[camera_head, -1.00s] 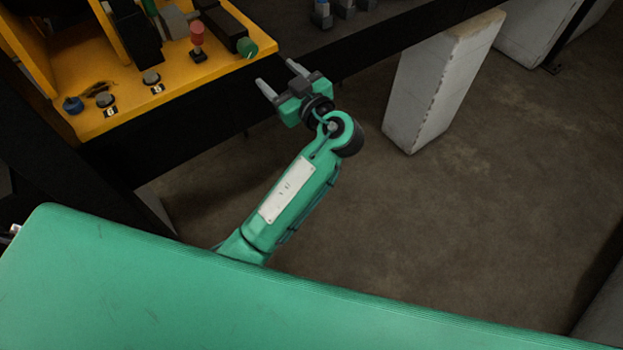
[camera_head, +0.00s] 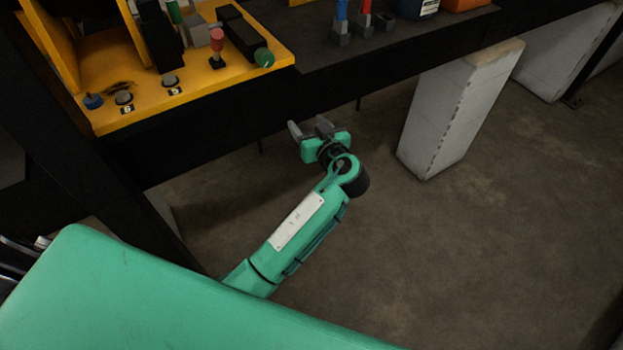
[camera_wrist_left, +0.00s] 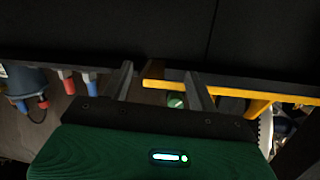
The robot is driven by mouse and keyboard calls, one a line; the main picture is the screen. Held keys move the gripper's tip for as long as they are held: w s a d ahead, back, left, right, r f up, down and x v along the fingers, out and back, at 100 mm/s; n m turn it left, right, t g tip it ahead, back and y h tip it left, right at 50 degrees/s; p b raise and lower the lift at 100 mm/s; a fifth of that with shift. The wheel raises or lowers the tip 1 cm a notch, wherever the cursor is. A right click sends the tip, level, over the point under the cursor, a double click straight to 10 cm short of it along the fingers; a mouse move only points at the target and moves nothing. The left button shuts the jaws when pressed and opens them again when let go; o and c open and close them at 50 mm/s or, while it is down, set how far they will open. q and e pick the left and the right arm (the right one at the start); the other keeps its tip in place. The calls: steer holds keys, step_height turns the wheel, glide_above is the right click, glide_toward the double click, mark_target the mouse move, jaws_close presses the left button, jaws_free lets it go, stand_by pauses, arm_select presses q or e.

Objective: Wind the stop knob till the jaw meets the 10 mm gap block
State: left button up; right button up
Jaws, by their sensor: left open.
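A green knob (camera_head: 264,57) sits on the end of a black block (camera_head: 237,33) at the right edge of a yellow fixture plate (camera_head: 200,88). I cannot tell for sure which parts are the jaw and the 10 mm gap block; a grey piece (camera_head: 197,32) lies beside the black block. My left gripper (camera_head: 308,125) is open and empty, apart from the knob, in front of and below the bench edge in the head view. In the left wrist view the green knob (camera_wrist_left: 176,100) shows between the open fingers (camera_wrist_left: 160,72), beyond them. My right gripper is not in view.
The black bench edge (camera_head: 400,72) runs between my left gripper and the bench top. A red-topped post (camera_head: 217,42) and a blue knob (camera_head: 93,101) stand on the plate. A pale pillar (camera_head: 455,110) stands right of the gripper. The floor below is clear.

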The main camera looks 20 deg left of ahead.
arm_select(q)
step_height(320, 180, down, 20)
steer(key=m+g+h+b, duration=0.1)
steer(key=m+h+b, duration=0.1)
steer(key=m, duration=0.3)
steer(key=shift+s+d+h+b, duration=0.2)
steer(key=shift+d+h+b, duration=0.15)
steer(key=shift+h, duration=0.55)
steer(key=shift+f, duration=0.1)
